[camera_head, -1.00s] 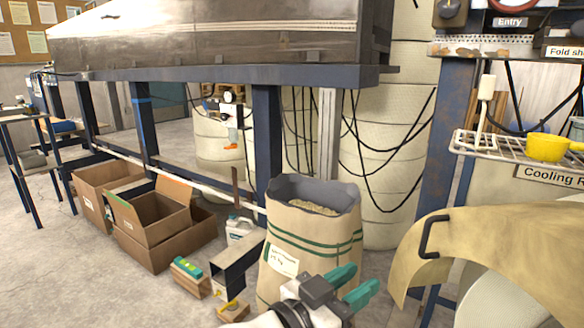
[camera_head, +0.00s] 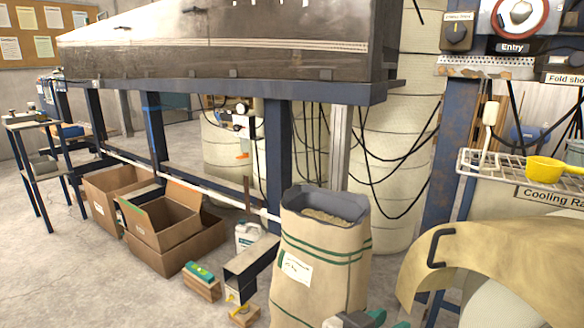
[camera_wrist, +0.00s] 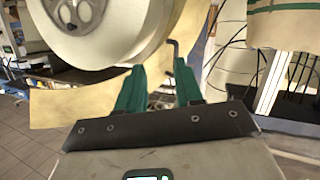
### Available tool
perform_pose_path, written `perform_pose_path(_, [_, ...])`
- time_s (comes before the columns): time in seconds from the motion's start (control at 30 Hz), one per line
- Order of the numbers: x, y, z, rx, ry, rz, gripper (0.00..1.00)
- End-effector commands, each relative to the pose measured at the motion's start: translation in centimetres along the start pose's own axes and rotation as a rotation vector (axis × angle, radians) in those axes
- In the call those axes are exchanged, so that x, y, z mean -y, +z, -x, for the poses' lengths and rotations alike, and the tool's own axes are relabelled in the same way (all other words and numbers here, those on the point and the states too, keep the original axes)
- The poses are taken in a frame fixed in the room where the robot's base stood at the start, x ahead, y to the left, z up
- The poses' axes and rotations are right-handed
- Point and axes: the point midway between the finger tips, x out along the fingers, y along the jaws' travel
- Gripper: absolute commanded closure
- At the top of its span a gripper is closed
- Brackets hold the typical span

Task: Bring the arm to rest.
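My gripper (camera_head: 387,319) shows only in part at the bottom edge of the head view, in front of the foot of a large paper sack (camera_head: 328,262). In the wrist view my gripper (camera_wrist: 159,70) has its two green fingers apart. I see nothing held between them. Beyond the fingers in that view are a large pale roll (camera_wrist: 108,30) and a tan sheet (camera_wrist: 65,108). Most of my arm is out of the head view.
A tan curved sheet with a black handle (camera_head: 490,255) stands at the right, below a wire rack with a yellow pan (camera_head: 545,169). Cardboard boxes (camera_head: 165,222) and small items lie on the floor left of the sack. Open floor (camera_head: 70,270) is at the lower left.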

Motion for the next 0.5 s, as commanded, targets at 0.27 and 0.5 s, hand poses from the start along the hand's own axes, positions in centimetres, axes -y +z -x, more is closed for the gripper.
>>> perform_pose_path(0.27, [-6.3,2.0,-2.6,0.288,-0.046,0.188,0.64])
perform_pose_path(0.5, [-13.9,4.9,-2.7,0.586,-0.166,0.364,0.64])
